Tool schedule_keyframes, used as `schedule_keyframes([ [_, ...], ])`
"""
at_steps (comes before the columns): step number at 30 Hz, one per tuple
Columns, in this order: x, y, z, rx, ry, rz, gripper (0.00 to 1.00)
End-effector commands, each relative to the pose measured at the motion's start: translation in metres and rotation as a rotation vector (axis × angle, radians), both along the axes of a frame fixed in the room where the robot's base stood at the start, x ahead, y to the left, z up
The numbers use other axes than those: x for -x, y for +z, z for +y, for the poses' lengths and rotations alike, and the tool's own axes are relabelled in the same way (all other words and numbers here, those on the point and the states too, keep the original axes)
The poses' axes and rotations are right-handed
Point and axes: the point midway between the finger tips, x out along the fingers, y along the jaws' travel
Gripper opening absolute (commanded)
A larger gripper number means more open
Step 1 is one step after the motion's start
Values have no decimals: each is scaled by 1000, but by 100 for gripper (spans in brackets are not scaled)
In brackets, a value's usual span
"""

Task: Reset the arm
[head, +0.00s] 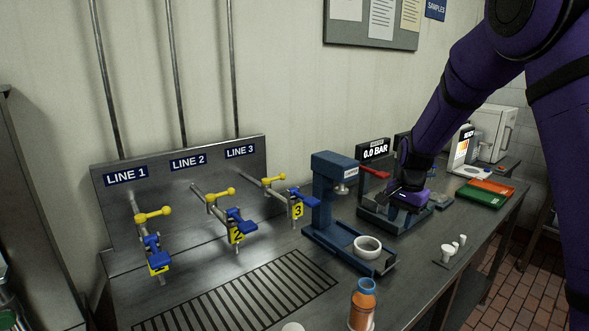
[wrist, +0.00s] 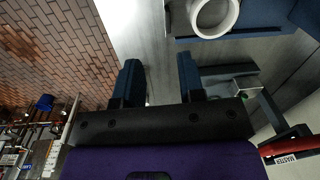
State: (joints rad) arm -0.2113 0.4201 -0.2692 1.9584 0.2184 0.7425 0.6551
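My purple arm reaches in from the upper right in the head view. My gripper (head: 393,194) is beside the blue stand with the red lever, above the bench. In the wrist view my gripper (wrist: 159,75) has its two dark blue fingers well apart. Nothing shows between them. A white cup (head: 367,246) sits on the tray of the blue press-like stand (head: 329,185); it also shows beyond the fingers in the wrist view (wrist: 214,16).
Three pipe lines with yellow and blue handles, such as LINE 1 (head: 152,215), stand at the left. A 0.0 BAR display (head: 375,151) and red lever (head: 373,172) are close to my gripper. An orange bottle (head: 362,306) and small white cups (head: 448,253) stand near the front edge.

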Motion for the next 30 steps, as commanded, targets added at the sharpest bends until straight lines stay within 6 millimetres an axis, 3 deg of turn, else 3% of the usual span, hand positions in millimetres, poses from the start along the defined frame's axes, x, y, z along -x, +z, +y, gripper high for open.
schedule_keyframes([
  [1,10,19,0,-10,25,-21,36],
  [6,45,67,0,-26,124,-71,36],
  [15,117,135,-1,-24,304,-169,36],
  [21,171,168,-1,4,426,-234,36],
  [30,252,197,-2,82,602,-324,36],
])
